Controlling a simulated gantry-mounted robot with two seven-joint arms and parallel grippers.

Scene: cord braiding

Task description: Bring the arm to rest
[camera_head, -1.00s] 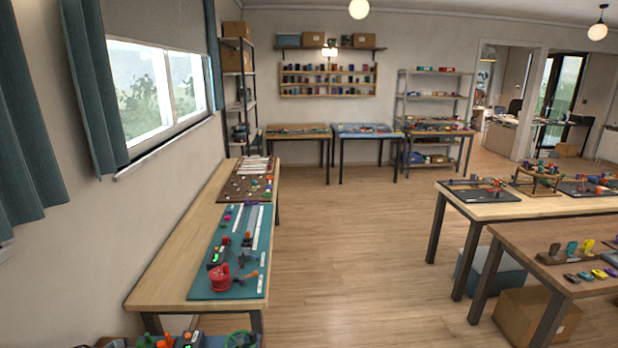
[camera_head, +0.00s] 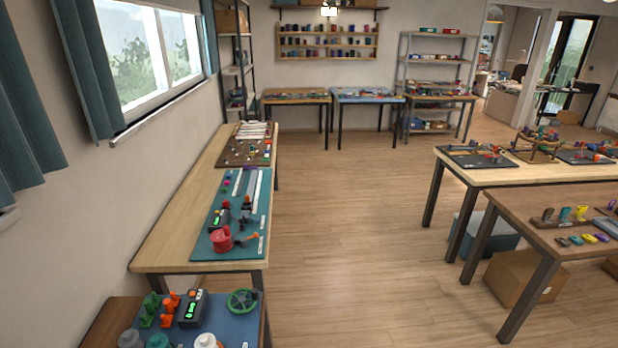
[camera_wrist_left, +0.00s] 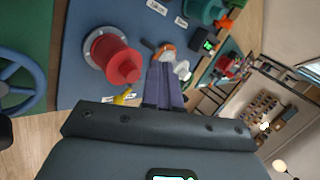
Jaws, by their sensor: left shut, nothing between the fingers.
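My left gripper (camera_wrist_left: 165,88) shows in the left wrist view, with its two dark fingers together and nothing between them. The fingertips point toward a small orange and white piece (camera_wrist_left: 167,50) at the blue mat's edge; I cannot tell whether they touch. A red flanged spool (camera_wrist_left: 122,64) stands on the blue mat (camera_wrist_left: 75,85) left of the fingers. Neither of my grippers shows in the head view.
The middle floor (camera_head: 340,220) is clear.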

